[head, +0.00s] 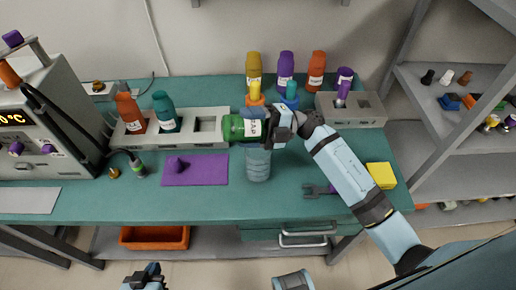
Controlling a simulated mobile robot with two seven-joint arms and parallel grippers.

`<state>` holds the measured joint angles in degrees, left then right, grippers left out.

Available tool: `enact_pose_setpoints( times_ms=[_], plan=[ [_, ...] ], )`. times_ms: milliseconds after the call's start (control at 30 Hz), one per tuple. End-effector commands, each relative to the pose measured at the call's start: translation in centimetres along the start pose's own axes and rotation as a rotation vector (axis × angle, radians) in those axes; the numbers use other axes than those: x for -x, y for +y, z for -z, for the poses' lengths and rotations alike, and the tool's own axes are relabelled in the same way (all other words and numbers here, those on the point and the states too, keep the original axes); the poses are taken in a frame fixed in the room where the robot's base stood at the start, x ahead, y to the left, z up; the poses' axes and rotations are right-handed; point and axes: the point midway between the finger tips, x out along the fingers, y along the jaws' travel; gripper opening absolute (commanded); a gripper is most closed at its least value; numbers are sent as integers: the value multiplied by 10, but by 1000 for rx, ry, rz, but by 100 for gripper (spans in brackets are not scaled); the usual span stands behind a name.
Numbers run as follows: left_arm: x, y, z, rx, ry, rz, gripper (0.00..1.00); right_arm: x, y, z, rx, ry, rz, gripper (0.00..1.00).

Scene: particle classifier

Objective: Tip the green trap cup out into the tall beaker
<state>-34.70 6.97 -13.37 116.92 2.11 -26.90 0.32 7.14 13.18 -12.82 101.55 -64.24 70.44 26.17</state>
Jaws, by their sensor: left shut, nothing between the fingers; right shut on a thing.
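The green trap cup (233,128), with a white label, is held tipped on its side above the bench. My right gripper (272,126) is shut on it, with its arm coming in from the right. The tall beaker (258,164), bluish and see-through, stands upright on the bench just below the cup. The cup covers part of the beaker's top, so I cannot tell whether anything is falling in. My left gripper (147,272) is shut and empty at the bottom edge, away from the bench.
Grey racks with bottles (135,115) stand behind on the teal bench (215,205). A purple mat (194,171) lies to the left and a yellow block (381,175) to the right. A heater box (40,115) stands far left. An orange bin (154,237) sits below.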

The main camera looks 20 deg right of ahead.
Motion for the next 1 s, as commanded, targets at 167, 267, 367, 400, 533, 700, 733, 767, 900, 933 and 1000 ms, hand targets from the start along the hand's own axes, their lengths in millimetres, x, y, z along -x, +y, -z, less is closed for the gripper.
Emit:
enact_pose_setpoints(
  times_ms=[167, 267, 367, 400, 533, 700, 733, 767, 900, 933, 1000],
  plan=[
    [-2, 0, -2, 3, -1, 0, 0, 1, 0, 0, 0, 4, -19, 38],
    [-2, 0, -1, 4, 0, -1, 0, 1, 2, 0, 0, 8, -30, 38],
    [-2, 0, -1, 5, 1, -1, 0, 1, 3, 1, 0, 11, -41, 38],
    [-2, 0, -1, 5, 1, -1, 0, 1, 4, 1, 0, 12, -45, 38],
    [-3, 0, -2, 6, 1, -1, 0, 1, 5, 1, 1, 16, -58, 38],
    [-3, 0, -2, 8, 1, -1, 0, 1, 7, 2, 1, 21, -77, 38],
    [-3, 0, -2, 8, 1, -1, 0, 1, 8, 2, 1, 21, -80, 38],
    [-4, 0, -3, 8, 1, -1, 0, 1, 8, 2, 1, 22, -83, 38],
    [-4, 0, -3, 8, 0, -1, 0, 1, 10, 3, 0, 26, -98, 38],
    [-4, 0, -3, 8, 0, -1, 0, 1, 10, 3, 0, 27, -101, 38],
    [-4, 0, -4, 9, 1, -1, 0, 1, 11, 3, 0, 29, -109, 38]
  ],
)
